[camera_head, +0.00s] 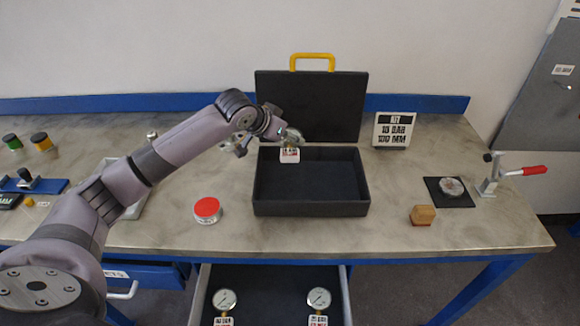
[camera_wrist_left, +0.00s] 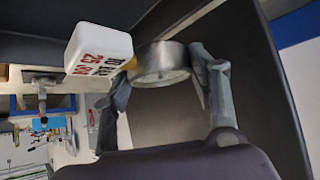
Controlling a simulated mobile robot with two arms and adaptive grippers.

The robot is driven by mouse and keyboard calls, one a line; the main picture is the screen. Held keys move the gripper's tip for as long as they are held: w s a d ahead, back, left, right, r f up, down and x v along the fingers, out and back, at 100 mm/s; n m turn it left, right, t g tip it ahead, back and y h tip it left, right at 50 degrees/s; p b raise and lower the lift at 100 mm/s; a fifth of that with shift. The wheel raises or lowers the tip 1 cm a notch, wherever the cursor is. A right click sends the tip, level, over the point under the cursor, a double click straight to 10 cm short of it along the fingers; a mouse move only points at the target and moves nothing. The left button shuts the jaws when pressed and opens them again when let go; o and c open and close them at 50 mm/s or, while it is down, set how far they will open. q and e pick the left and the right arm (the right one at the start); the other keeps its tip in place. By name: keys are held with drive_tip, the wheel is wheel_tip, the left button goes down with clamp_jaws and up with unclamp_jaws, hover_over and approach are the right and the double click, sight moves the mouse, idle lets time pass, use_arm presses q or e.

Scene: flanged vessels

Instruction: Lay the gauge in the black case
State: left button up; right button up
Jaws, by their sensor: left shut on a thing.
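My left gripper (camera_head: 288,137) is at the back left of the open black case (camera_head: 312,209), in front of its raised lid (camera_head: 330,105). In the left wrist view the gripper (camera_wrist_left: 165,85) is shut on a round metal gauge (camera_wrist_left: 160,65), with a finger on each side. A white tag (camera_wrist_left: 98,50) with red and black print hangs by the gauge; the tag also shows in the head view (camera_head: 289,155). The gauge is held above the case floor, which looks empty. The gripper mostly hides the gauge in the head view. My right gripper is not in view.
An open drawer below holds two more tagged gauges (camera_head: 225,299) (camera_head: 319,297).

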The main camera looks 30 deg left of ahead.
use_arm(q)
wheel_tip(320, 180, down, 11)
drive_tip(key=shift+f+p, duration=0.1)
drive_tip(key=shift+p, duration=0.35)
drive_tip(key=shift+f, duration=0.1)
drive_tip(key=o, duration=1.4)
drive_tip(key=b+v, duration=0.1)
drive_tip(key=v, duration=1.1)
